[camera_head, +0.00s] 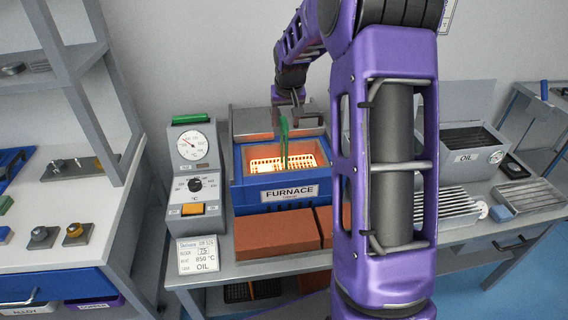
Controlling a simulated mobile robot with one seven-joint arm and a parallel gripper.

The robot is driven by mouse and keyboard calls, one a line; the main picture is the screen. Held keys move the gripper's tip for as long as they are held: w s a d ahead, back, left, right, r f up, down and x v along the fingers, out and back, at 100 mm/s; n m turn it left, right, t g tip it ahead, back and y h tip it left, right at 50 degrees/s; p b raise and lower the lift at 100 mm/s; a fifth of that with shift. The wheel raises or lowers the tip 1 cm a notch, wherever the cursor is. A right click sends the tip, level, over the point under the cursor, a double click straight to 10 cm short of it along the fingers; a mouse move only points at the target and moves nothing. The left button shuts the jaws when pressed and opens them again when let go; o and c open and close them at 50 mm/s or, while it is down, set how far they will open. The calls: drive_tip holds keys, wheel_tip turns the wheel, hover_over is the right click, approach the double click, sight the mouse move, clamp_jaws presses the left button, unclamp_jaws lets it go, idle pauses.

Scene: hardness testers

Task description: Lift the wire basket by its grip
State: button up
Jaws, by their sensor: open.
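The wire basket (268,166) sits inside the open-topped blue furnace (258,192) and glows yellow-orange. Its green grip (284,138) stands upright out of the furnace opening. My gripper (292,110) points down at the top end of the grip, near the back of the furnace. The jaws are open, with the top of the grip close to or between them; I cannot tell whether they touch it. My purple arm hides the area right of the furnace.
A controller with a dial (192,145) stands left of the furnace. Red bricks (268,232) lie in front, beside a data card (198,256). An oil tank (466,142) and a ribbed rack (464,198) stand to the right. A shelf unit (92,30) rises at the left.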

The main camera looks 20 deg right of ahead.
drive_tip(key=x, duration=0.5)
drive_tip(key=shift+a+b, duration=0.15)
drive_tip(key=shift+b, duration=0.2)
clamp_jaws()
drive_tip(key=shift+r, duration=0.1)
idle(0.9)
